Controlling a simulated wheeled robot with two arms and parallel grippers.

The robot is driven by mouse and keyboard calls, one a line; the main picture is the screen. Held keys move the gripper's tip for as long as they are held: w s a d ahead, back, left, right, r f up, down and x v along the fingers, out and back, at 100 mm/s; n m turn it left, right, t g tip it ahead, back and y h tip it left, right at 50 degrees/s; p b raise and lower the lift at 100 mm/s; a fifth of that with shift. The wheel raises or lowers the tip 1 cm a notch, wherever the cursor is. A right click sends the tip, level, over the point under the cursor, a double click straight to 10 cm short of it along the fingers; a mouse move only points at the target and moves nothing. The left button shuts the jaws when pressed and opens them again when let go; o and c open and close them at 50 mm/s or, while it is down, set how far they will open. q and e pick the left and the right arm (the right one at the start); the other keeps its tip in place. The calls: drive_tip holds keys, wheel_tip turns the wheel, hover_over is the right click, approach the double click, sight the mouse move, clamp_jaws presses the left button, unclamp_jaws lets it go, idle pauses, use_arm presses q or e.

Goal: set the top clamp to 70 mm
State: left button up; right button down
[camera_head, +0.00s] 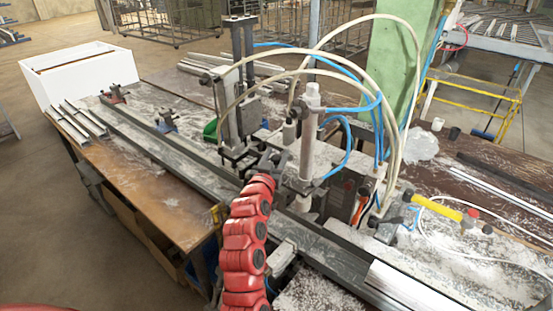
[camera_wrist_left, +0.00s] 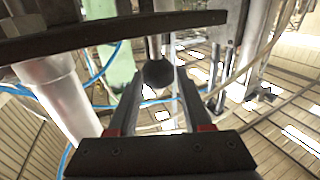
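The clamp assembly (camera_head: 240,100) stands over the long metal profile, with two dark upright rods at its top and a grey body below. My red left arm rises from the bottom, and my left gripper (camera_head: 268,160) is beside the lower clamp parts, small and partly hidden there. In the left wrist view, my left gripper (camera_wrist_left: 158,80) has its two fingers apart. A dark round knob (camera_wrist_left: 157,73) on a thin stem shows between or just beyond the fingertips; contact is not clear. A dark bar (camera_wrist_left: 110,35) crosses above it. No scale reading is legible. My right gripper is not seen.
A pale upright cylinder (camera_head: 309,140) stands close to the right of my left gripper. Blue and cream hoses (camera_head: 375,100) loop around it. A green post (camera_head: 394,70) stands behind. A white box (camera_head: 80,72) sits on the bench's far left. Metal shavings cover much of the bench.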

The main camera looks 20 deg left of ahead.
use_arm(q)
drive_tip(key=shift+o, duration=1.1)
drive_tip(key=shift+f, duration=0.1)
drive_tip(key=shift+s, duration=0.1)
drive_tip(key=shift+s+f+b, duration=0.15)
drive_tip(key=shift+s+b, duration=0.3)
drive_tip(key=shift+s, duration=0.15)
drive_tip(key=s+p, duration=0.5)
drive_tip(key=s, duration=1.1)
drive_tip(key=shift+d, duration=0.45)
